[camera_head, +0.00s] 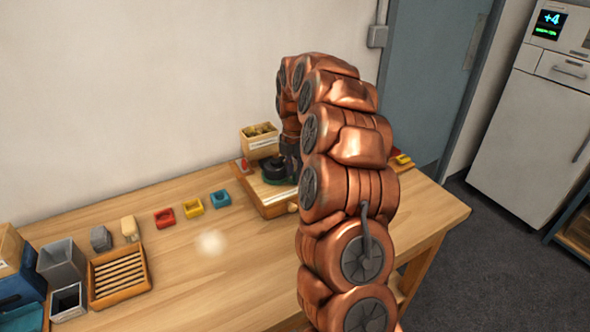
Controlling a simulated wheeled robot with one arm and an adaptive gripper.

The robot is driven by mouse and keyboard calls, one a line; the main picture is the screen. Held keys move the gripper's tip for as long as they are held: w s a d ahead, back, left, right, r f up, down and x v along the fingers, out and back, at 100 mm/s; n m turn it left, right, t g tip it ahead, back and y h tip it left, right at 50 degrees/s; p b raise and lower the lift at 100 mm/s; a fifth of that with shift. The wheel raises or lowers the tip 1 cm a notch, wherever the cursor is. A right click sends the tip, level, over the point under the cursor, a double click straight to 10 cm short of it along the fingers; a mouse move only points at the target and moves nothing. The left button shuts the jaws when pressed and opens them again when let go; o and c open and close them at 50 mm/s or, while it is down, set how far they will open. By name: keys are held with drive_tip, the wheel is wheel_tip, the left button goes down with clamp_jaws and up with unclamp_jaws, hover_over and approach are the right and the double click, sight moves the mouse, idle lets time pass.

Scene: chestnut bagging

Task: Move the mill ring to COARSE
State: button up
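A wooden board (270,203) stands on the table, carrying a round black part with a green edge (273,168) that looks like the mill and its ring. Its markings, including any COARSE label, are too small to read. My gripper (290,165) is dark and points down at the right side of this black part. My copper-coloured arm hides much of the gripper and the right part of the board. I cannot tell whether the fingers touch the ring or how far apart they are.
A wooden bin (259,142) stands behind the board. Red (165,219), yellow (193,208) and blue (220,199) small blocks lie to its left. A slatted wooden tray (120,278) and a grey container (62,262) stand at the left. The table's front middle is clear.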

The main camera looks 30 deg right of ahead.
drive_tip(key=shift+f, duration=0.1)
clamp_jaws()
idle(0.5)
